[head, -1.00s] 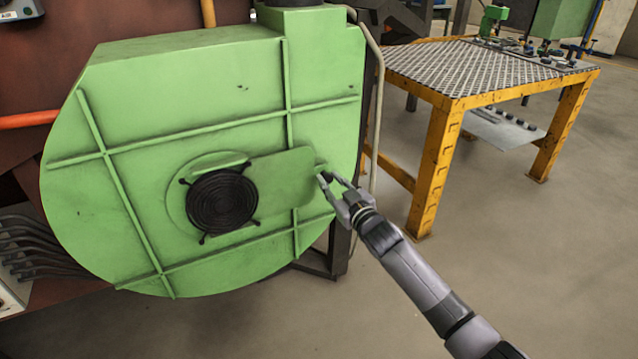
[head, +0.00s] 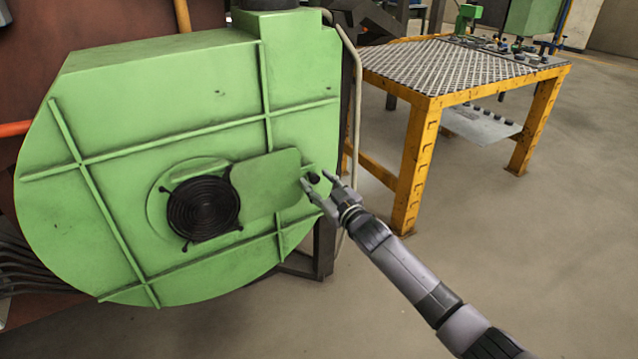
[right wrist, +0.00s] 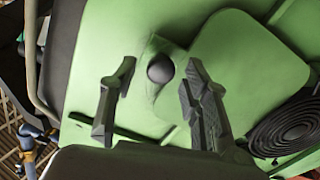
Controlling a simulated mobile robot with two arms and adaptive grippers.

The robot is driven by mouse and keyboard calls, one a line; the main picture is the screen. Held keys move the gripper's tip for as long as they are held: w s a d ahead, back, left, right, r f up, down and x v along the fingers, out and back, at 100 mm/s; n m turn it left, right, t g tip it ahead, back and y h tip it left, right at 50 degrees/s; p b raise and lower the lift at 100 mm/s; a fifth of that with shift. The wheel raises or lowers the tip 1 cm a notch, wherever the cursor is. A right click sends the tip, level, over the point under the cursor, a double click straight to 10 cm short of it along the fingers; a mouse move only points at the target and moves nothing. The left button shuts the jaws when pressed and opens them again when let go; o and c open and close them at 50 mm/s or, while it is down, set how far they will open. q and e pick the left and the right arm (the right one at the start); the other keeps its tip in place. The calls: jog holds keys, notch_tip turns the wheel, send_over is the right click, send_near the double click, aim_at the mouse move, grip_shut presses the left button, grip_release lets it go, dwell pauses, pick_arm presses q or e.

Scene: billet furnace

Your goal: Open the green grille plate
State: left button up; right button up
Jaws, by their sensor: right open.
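The green grille plate (head: 266,184) is a flat plate with rounded corners on the front of the green round housing (head: 110,210). It lies to the right of a black round grille (head: 203,208), which is uncovered apart from its right edge. A small black knob (head: 314,178) sits at the plate's right end. My right gripper (head: 318,183) is open by the knob. In the right wrist view the knob (right wrist: 160,68) shows between the two spread fingers (right wrist: 158,95), beyond their tips, with no visible contact. My left gripper is not in view.
A yellow table (head: 418,160) with a ribbed metal top stands to the right of the housing. A pale pipe (head: 356,100) runs down the housing's right side. The grey floor (head: 510,250) in the right foreground is clear.

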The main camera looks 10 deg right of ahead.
jog(key=v, duration=1.2)
dwell(0.5)
